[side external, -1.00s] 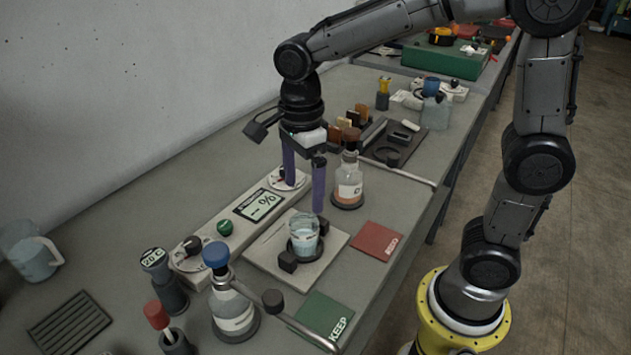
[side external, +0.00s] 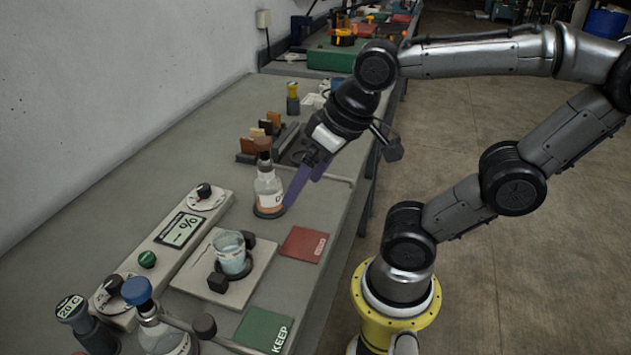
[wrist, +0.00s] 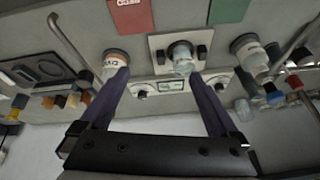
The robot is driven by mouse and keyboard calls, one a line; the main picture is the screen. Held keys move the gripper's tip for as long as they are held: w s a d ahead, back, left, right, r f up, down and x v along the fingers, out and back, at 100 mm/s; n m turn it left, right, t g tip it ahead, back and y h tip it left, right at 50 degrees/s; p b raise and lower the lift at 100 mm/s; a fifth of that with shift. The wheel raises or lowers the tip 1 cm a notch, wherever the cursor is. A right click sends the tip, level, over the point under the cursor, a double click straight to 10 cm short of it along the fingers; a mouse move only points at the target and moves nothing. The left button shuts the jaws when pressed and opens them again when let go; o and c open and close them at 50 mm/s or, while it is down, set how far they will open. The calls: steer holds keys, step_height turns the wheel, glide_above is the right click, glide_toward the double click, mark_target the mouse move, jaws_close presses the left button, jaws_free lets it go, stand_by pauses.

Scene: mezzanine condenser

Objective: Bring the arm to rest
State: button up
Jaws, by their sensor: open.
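My gripper (side external: 306,180) is raised over the front edge of the bench in the side external view, tilted down to the left, beside the brown-stoppered bottle (side external: 268,192). Its two purple fingers are apart, with nothing held between them. In the wrist view my gripper (wrist: 165,90) also shows open, its fingers spread wide with the bench behind them. The beaker of pale liquid (side external: 233,255) stands on a light plate between dark blocks. Whether a finger touches the bottle is hard to tell; it looks apart.
A red card (side external: 304,244) and a green KEEP card (side external: 263,331) lie along the front edge. A blue-capped flask (side external: 160,325) stands nearer the camera. A control panel (side external: 175,240) with dials lies behind the beaker. Open floor (side external: 480,290) lies right of the bench.

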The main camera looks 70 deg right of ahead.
steer(key=shift+s+d+f+n+t, duration=0.15)
steer(key=shift+s+n, duration=0.2)
steer(key=shift+n, duration=0.25)
steer(key=shift+s+f+n+t, duration=0.15)
steer(key=shift+s+n, duration=0.15)
steer(key=shift+n, duration=0.3)
